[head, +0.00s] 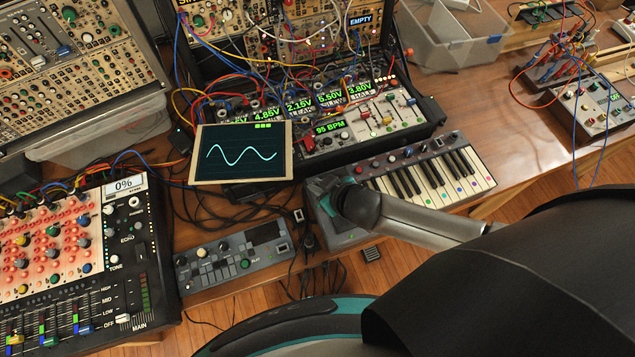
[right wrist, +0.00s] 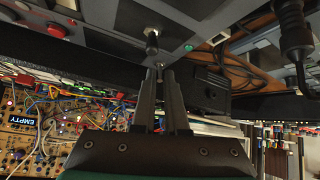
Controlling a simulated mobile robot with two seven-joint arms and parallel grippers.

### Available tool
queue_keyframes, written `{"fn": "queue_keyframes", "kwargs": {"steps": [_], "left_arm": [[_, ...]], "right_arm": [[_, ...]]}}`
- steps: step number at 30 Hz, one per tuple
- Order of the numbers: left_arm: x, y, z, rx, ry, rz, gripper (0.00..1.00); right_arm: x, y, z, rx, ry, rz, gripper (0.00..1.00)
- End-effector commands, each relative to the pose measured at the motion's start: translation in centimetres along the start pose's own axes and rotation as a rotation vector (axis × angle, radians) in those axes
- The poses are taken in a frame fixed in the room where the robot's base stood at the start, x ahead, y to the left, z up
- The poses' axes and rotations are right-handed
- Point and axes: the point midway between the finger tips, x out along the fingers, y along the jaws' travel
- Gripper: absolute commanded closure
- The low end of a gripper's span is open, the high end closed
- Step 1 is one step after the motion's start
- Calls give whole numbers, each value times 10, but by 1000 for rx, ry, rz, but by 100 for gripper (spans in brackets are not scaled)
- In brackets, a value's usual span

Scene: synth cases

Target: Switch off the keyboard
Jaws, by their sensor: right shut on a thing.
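The keyboard (head: 432,180) lies on the table right of centre in the head view, with black and cream keys and a grey case. My right gripper (head: 328,192) is over its left end and hides part of that end. In the right wrist view my right gripper's (right wrist: 160,70) two dark fingers are close together at a grey panel, shut on a small metal toggle switch (right wrist: 152,42). The contact is small and dark there, and the switch's position cannot be told. My left gripper is not in view.
A synthesizer rack (head: 375,118) with many patch cables stands behind the keyboard. A screen (head: 242,172) with a wave trace is to its left. A small grey controller (head: 215,262) and a mixer (head: 130,250) are further left. Loose black cables lie between them.

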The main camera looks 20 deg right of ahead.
Motion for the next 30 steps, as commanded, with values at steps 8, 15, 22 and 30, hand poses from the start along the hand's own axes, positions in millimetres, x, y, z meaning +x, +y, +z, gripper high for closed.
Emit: {"fn": "queue_keyframes", "kwargs": {"steps": [8,15,22,30], "left_arm": [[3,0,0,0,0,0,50],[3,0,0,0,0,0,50],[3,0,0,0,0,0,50],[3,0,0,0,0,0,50]], "right_arm": [[0,0,-1,-7,39,13,100],[0,0,-2,-8,42,13,100],[0,0,-1,-8,41,13,78],[0,0,0,-8,38,13,59]]}}
